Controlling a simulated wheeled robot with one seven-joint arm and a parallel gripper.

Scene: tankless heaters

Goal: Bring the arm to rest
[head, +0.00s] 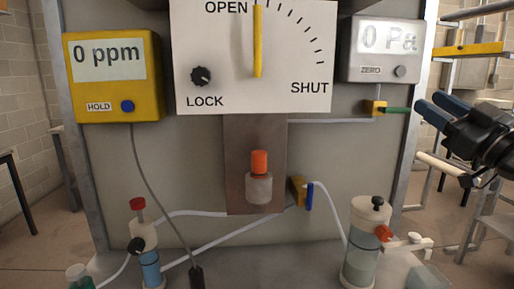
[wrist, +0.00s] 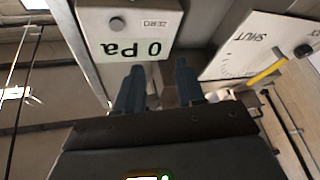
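My gripper (head: 438,107) is at the right of the head view, beside the panel's right edge. Its two blue fingers are apart and point left toward a small valve with a green handle (head: 398,110). The gap between fingertips and handle looks small in the picture; I cannot judge the true depth. In the wrist view my gripper (wrist: 158,75) shows both fingers apart, with nothing seen held between them. The grey gauge (wrist: 130,35) reading 0 Pa lies just beyond the fingertips there, and it also shows in the head view (head: 382,50).
The panel carries a yellow 0 ppm meter (head: 113,100), an OPEN/SHUT dial board (head: 225,70) and a red-capped fitting (head: 259,185). A clear cylinder (head: 360,250) and a blue-handled valve (head: 299,190) are lower. Metal racks (head: 475,48) stand at right, behind my gripper.

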